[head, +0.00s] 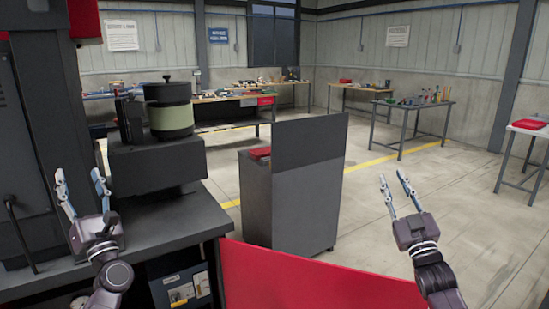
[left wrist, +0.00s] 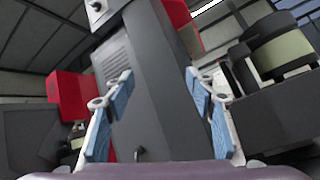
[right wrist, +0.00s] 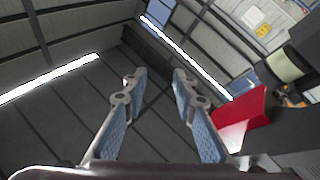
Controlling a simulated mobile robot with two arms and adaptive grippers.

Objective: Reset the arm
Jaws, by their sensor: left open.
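My left gripper (head: 82,188) is raised over the dark bench at the left of the head view. Its fingers are apart and empty; they also show in the left wrist view (left wrist: 157,108), in front of a grey machine column. My right gripper (head: 392,184) is raised at the right of the head view, in front of open floor. Its fingers are apart with nothing between them; in the right wrist view (right wrist: 159,100) they point up at the ceiling. Both arms come in from the bottom edge.
A bowl feeder (head: 169,110) with a green band stands on a dark block on the bench (head: 170,225). A grey cabinet (head: 290,195) stands in the middle, behind a red panel (head: 310,280). Worktables (head: 411,104) stand farther back.

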